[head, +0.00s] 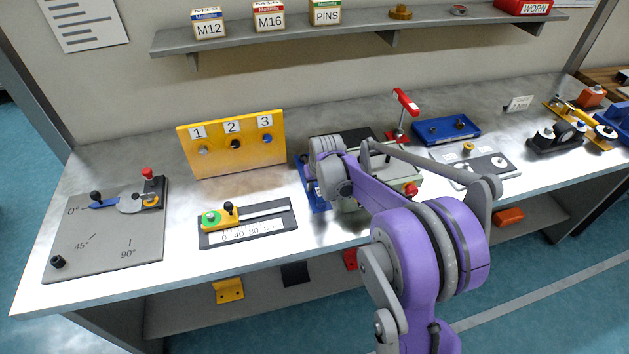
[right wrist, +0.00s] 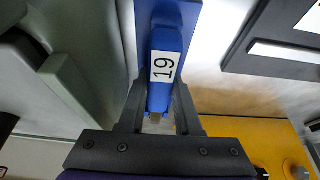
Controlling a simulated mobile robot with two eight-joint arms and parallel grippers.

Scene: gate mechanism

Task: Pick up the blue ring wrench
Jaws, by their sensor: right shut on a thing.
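The blue ring wrench (right wrist: 165,52) shows in the right wrist view as a blue bar with a white "19" label. My right gripper (right wrist: 159,105) is shut on it, with one dark finger on each side. A wider blue plate (right wrist: 143,15) lies behind the wrench; I cannot tell whether they touch. In the head view my right arm and wrist cover the wrench and the fingertips. A blue piece (head: 313,194) shows there just left of my wrist. My left gripper is not in view.
A grey boxy fixture (head: 405,190) stands right beside my wrist. A yellow numbered panel (head: 215,155) and a slide gauge (head: 285,225) are to the left. A blue tray (head: 445,130) and a red-handled clamp (head: 405,102) are behind. Bare bench lies between panel and gauge.

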